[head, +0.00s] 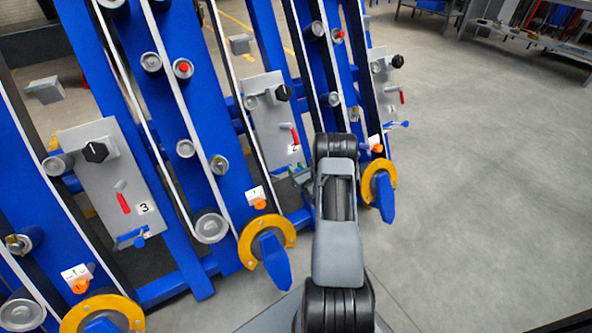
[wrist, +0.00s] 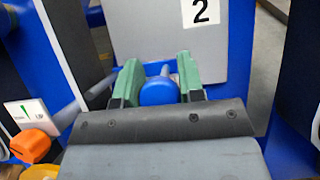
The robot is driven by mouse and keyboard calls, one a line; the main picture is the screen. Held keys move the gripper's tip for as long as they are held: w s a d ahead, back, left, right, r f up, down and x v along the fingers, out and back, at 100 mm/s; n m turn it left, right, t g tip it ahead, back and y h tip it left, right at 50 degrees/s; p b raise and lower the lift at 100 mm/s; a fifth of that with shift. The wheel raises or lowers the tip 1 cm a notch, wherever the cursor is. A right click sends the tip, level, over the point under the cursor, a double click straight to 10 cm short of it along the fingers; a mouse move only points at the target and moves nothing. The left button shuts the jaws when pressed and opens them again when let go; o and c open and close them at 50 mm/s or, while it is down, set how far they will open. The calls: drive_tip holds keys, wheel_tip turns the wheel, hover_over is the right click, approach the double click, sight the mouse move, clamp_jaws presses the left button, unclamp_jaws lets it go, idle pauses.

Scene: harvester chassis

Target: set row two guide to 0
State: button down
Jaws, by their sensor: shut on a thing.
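The grey row two panel (head: 268,120) carries a "2" label, which also shows at the top of the wrist view (wrist: 201,11). A blue guide handle (wrist: 160,92) with a rounded end sits low on this panel. My gripper (wrist: 158,88) has its two green fingers on either side of the handle and is shut on it.
The row three panel (head: 103,185) stands at the left with its own blue guide handle (head: 132,238). An orange knob (wrist: 35,146) with a white label plate is left of my gripper in the wrist view. Yellow rings (head: 267,239) with blue levers stand low. Floor at the right is clear.

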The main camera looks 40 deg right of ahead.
drive_tip(key=d+b, duration=0.1)
drive_tip(key=d, duration=0.2)
drive_tip(key=shift+s+d, duration=0.15)
drive_tip(key=shift+d, duration=0.1)
drive_tip(key=c, duration=0.8)
unclamp_jaws()
drive_tip(key=shift+d, duration=0.1)
drive_tip(key=shift+o, duration=0.2)
drive_tip(key=s+a+p, duration=0.1)
drive_tip(key=s+p, duration=0.2)
drive_tip(key=s, duration=1)
drive_tip(key=shift+s, duration=0.4)
